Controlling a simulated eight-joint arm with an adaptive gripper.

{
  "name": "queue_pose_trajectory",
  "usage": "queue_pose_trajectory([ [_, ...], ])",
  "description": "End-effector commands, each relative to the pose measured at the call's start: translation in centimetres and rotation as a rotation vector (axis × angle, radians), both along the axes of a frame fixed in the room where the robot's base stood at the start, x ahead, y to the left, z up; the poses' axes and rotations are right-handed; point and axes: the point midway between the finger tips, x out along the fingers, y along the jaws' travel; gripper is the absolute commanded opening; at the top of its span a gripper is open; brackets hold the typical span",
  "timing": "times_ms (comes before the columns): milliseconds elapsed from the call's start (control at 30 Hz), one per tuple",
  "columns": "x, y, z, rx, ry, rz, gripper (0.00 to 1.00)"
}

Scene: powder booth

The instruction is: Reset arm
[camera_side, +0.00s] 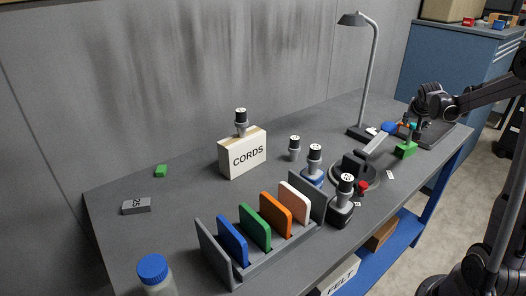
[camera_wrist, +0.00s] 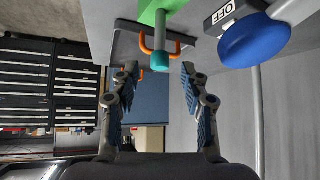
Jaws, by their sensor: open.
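My gripper (camera_side: 416,126) is at the right end of the grey table in the side view, low over the tabletop. In the wrist view its two fingers (camera_wrist: 158,80) stand apart with nothing between them. A green block (camera_side: 406,150) is just below and in front of the gripper; a green piece (camera_wrist: 160,12) also shows at the top of the wrist view, with a teal-tipped part (camera_wrist: 160,62) beyond the fingertips. Whether the fingers touch anything is hard to tell.
A desk lamp (camera_side: 372,70) stands close left of my gripper. A blue rounded part (camera_wrist: 254,42) lies by an OFF label (camera_wrist: 222,15). A rack (camera_side: 212,250) of coloured plates, stamps and a CORDS box (camera_side: 243,156) stand farther left. A blue cabinet (camera_side: 440,65) is behind.

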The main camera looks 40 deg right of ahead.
Motion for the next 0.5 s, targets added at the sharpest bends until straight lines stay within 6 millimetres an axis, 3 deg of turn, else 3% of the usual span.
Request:
queue_pose_trajectory([
  [500, 1.7, -4.1, -4.4, 0.0, -0.001, -0.001, 0.45],
])
